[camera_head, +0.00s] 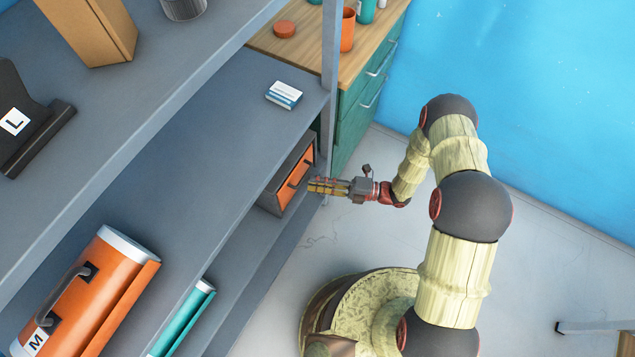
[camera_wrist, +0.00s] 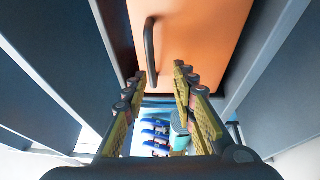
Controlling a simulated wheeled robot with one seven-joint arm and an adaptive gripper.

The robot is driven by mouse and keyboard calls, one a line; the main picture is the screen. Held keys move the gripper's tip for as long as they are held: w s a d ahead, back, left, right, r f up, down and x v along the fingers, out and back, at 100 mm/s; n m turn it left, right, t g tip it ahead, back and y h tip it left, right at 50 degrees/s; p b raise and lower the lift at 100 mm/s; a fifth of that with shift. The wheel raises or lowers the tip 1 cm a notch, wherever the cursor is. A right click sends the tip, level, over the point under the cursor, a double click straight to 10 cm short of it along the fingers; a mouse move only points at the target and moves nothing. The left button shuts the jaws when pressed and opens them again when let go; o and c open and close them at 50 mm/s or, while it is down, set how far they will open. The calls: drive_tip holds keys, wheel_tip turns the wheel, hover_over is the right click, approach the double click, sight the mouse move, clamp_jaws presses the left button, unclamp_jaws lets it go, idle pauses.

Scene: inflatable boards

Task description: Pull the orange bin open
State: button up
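The orange bin (camera_head: 297,176) has an orange front with a dark handle and a grey casing. It sits on the lower shelf, near the shelf's upright post, and looks closed. My gripper (camera_head: 316,186) is just in front of the bin's front, to the right of it in the head view. In the wrist view the orange front (camera_wrist: 195,40) fills the upper middle, with the dark bar handle (camera_wrist: 151,50) upright on it. My gripper's fingers (camera_wrist: 155,88) are apart there, with the handle's lower end near the gap between the tips. No contact with the handle is clear.
Above the bin is a grey shelf (camera_head: 215,125) with a small white-and-blue box (camera_head: 284,95). A green drawer cabinet (camera_head: 362,100) stands behind the post. Grey floor is free right of the shelf.

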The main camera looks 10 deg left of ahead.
drive_tip(key=shift+c, duration=0.3)
clamp_jaws()
drive_tip(key=shift+c, duration=1.7)
unclamp_jaws()
drive_tip(key=o, duration=0.4)
drive_tip(key=shift+c, duration=0.2)
drive_tip(key=shift+o, duration=0.2)
drive_tip(key=shift+d, duration=0.1)
drive_tip(key=d, duration=1.2)
drive_tip(key=shift+f, duration=0.35)
drive_tip(key=shift+a, duration=0.1)
drive_tip(key=shift+c, duration=0.3)
